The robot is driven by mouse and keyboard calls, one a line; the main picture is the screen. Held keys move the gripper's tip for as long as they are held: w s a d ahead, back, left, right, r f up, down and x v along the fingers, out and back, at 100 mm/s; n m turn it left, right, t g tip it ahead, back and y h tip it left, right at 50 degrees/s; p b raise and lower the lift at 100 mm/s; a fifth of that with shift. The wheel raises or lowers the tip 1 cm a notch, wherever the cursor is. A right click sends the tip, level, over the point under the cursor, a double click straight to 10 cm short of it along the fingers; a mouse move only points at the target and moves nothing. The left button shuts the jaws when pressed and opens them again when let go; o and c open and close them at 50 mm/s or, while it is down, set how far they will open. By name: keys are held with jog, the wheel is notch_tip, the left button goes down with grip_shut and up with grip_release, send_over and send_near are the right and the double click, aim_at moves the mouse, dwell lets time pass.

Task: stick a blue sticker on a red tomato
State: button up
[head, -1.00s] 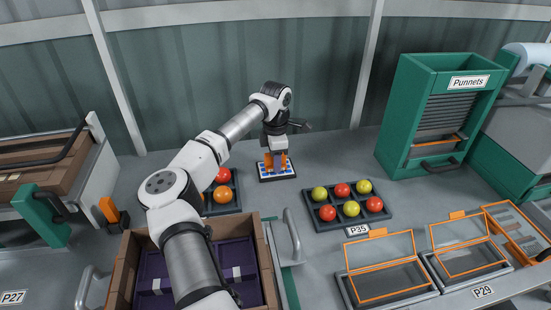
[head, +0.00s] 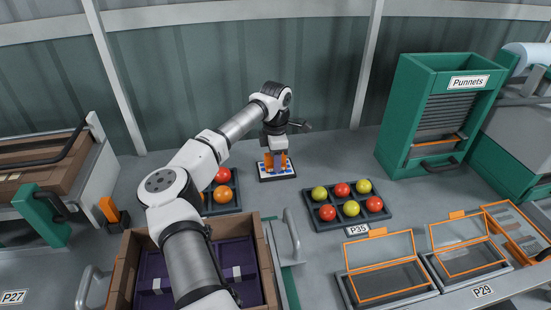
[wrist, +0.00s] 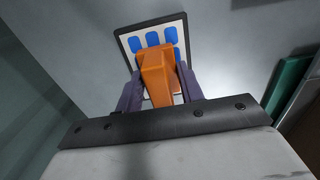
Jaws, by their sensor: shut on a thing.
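To the right, a dark tray (head: 345,223) holds red tomatoes (head: 342,190) (head: 327,213) (head: 374,204) among yellow-green ones (head: 351,208). None of these carries a visible sticker.
Another dark tray (head: 237,200), partly behind my arm, holds a red tomato (head: 222,174) and an orange one (head: 224,195). A green Punnets dispenser (head: 400,110) stands at right. Orange-rimmed clear punnets (head: 385,280) lie in front. The counter between sheet and right tray is clear.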

jog(key=shift+r+p, duration=2.1)
jog(key=shift+r, duration=1.4)
jog(key=shift+a, duration=0.15)
